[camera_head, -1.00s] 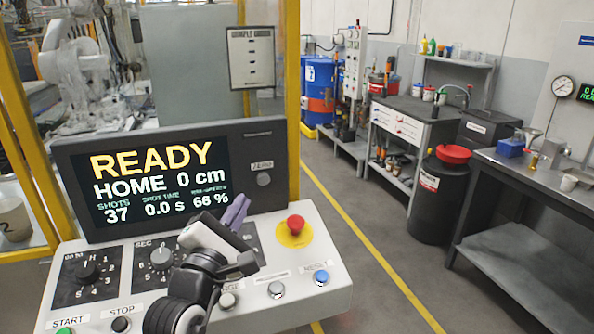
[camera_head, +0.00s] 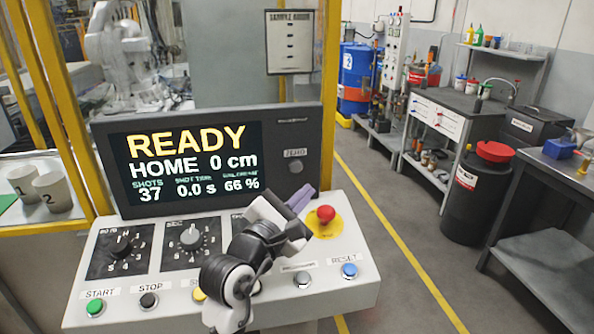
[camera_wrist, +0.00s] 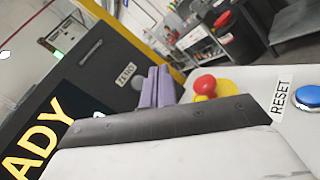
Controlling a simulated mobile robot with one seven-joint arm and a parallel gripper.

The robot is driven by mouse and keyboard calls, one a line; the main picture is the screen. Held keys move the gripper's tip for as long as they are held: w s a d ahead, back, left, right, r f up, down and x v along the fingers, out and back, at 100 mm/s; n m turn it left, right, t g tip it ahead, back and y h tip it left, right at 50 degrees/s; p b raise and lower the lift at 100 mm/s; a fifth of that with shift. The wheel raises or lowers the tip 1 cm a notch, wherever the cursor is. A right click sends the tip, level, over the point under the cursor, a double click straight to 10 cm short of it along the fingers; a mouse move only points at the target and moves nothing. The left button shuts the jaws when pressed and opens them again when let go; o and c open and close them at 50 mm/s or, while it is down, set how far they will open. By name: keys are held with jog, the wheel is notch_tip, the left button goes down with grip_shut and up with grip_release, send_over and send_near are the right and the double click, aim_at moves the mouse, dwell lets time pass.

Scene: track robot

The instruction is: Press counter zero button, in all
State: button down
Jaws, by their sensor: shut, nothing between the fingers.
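The counter zero button is a small round grey button (camera_head: 296,166) under a ZERO label at the right side of the black display housing (camera_head: 220,114). The screen reads READY, HOME 0 cm, SHOTS 37, 0.0 s and 66 %. My gripper (camera_head: 302,196), with purple fingers, is shut and empty. In the head view its tips show just below the zero button, between it and the red emergency button. In the wrist view the fingers (camera_wrist: 157,87) stand right of the ZERO label and beside the partly visible zero button (camera_wrist: 137,83). Contact with the button does not show.
The red mushroom button (camera_head: 325,214) on its yellow disc is close to my fingers. A yellow post (camera_head: 330,95) stands behind the housing.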

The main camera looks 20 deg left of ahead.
aim_at(296, 167)
jog(key=shift+w+a, duration=0.6)
jog(key=shift+w, duration=0.3)
jog(key=shift+w+a, duration=0.6)
jog(key=shift+w, duration=0.25)
jog(key=shift+w+a, duration=0.6)
jog(key=shift+w, duration=0.3)
jog(key=shift+w+a+p, duration=0.2)
jog(key=shift+w+p, duration=0.15)
jog(key=shift+p, duration=0.1)
jog(key=shift+w+a+p, duration=0.25)
jog(key=shift+w+p, duration=0.05)
jog(key=shift+w, duration=0.05)
dwell(0.6)
dwell(0.4)
jog(key=shift+s+d+p, duration=0.4)
jog(key=shift+s+d, duration=0.05)
jog(key=shift+s, duration=0.3)
